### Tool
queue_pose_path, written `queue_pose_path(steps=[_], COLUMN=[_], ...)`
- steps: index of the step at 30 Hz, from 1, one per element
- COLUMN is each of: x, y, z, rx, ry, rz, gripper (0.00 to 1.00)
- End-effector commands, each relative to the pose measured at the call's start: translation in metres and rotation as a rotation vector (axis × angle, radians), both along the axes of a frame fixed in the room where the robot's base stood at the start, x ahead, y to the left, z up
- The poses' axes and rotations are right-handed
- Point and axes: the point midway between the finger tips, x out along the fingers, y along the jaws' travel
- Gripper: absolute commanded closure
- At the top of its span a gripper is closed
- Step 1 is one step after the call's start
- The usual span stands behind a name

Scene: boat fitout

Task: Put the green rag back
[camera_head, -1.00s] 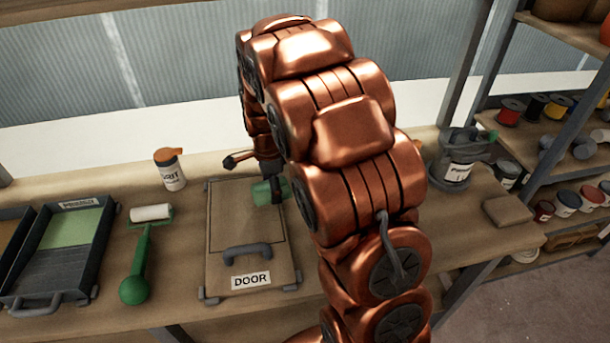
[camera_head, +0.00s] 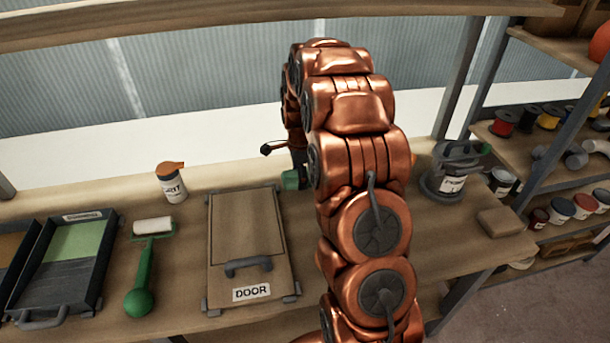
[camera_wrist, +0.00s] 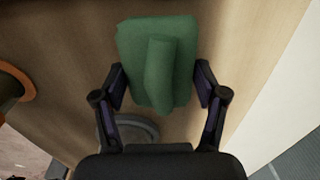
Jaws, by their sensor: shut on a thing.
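The green rag (camera_wrist: 158,65) is between the two fingers of my gripper (camera_wrist: 160,85) in the wrist view, with a raised fold in its middle. My gripper is shut on it. In the head view only a small part of the rag (camera_head: 290,180) shows, just right of the door panel's far right corner. My arm hides the rest of it and most of the gripper. Wooden bench top shows below the rag in the wrist view, but I cannot tell how high the rag is above it.
The DOOR panel (camera_head: 228,278) lies on the bench (camera_head: 185,240). Left are a green-handled roller (camera_head: 143,280), a tray (camera_head: 62,285) and an orange-capped bottle (camera_head: 172,185). A grey ring (camera_wrist: 140,128) shows near my gripper.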

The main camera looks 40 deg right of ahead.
Motion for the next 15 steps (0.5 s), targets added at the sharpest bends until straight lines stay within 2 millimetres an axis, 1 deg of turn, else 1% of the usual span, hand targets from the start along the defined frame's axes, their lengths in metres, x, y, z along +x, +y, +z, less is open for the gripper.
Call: queue_pose_path(steps=[1,6,11,15], x=[0.003,0.009,0.011,0.010], y=[-0.007,-0.022,-0.026,-0.025], z=[0.000,-0.002,-0.004,-0.015], rx=[0.002,0.001,0.001,0.003], ry=[0.002,0.003,0.003,0.006], rz=[-0.002,0.001,0.001,0.001], gripper=[0.79,0.79,0.79,0.79])
